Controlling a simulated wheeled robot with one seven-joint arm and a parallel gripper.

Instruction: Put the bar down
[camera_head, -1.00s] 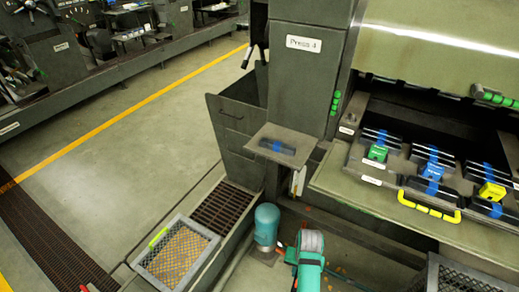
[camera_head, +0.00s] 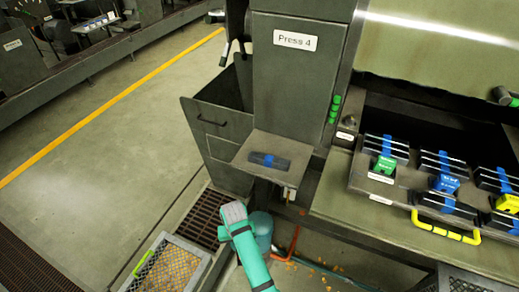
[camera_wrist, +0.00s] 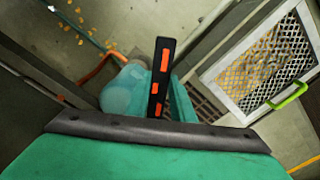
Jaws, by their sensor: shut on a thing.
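In the wrist view, the teal body of my gripper with its black rim fills the bottom. A narrow black bar (camera_wrist: 160,75) with orange marks stands out from my gripper (camera_wrist: 160,100), which is shut on it. Another black bar (camera_head: 269,160) with a blue band lies on the small plate (camera_head: 245,148) below the Press 4 label, apart from my arm.
A tray (camera_head: 370,185) of several black, blue-banded bars with green, blue and yellow blocks sits at the right. A teal pump (camera_head: 262,228) and orange pipe (camera_head: 294,240) stand near my arm. A mesh-topped crate (camera_head: 170,262) is left. Open floor (camera_head: 110,150) lies beyond.

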